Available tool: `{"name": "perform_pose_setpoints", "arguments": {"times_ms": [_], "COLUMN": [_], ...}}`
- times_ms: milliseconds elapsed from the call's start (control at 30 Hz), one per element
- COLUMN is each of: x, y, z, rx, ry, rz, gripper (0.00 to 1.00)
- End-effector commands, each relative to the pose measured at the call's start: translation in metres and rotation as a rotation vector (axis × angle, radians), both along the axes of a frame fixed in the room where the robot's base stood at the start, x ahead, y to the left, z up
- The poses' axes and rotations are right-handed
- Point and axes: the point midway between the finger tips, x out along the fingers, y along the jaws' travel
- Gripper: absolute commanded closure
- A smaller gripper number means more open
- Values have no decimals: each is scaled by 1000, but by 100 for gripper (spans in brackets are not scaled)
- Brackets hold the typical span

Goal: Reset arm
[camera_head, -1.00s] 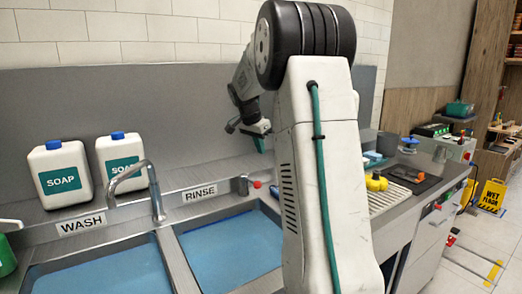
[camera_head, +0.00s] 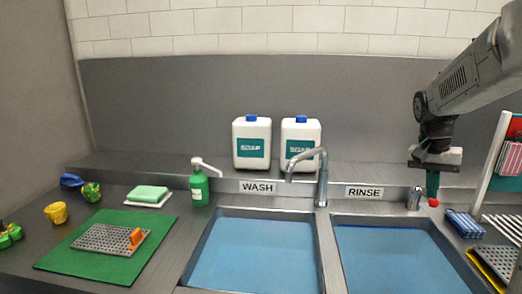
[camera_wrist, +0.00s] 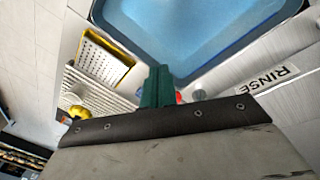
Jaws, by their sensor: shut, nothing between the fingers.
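My gripper (camera_head: 433,188) hangs from my dark grey arm at the right of the head view, above the back right of the rinse sink (camera_head: 395,262). Its teal fingers point down and are together, with nothing held. In the wrist view the fingers (camera_wrist: 157,87) also show closed together, with the rinse sink (camera_wrist: 205,30) beyond them. A small red-topped fitting stands close behind or beside the fingertips in the picture; whether they touch it, I cannot tell.
A faucet (camera_head: 321,175) stands between the wash sink (camera_head: 257,255) and the rinse sink. Two soap jugs (camera_head: 252,145) stand behind it. A green soap bottle (camera_head: 199,188), a sponge (camera_head: 149,194) and a green mat (camera_head: 62,262) are at left. A perforated tray (camera_wrist: 97,62) lies near the rinse sink.

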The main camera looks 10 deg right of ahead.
Motion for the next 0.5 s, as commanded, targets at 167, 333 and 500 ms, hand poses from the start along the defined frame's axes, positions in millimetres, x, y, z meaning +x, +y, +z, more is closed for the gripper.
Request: {"name": "perform_pose_setpoints", "arguments": {"times_ms": [167, 333, 500], "x": [-51, -111, -168], "y": [94, 172, 228], "z": [7, 3, -8], "rx": [80, 141, 168], "ry": [17, 12, -19], "rz": [292, 562, 773], "gripper": [100, 100, 100]}}
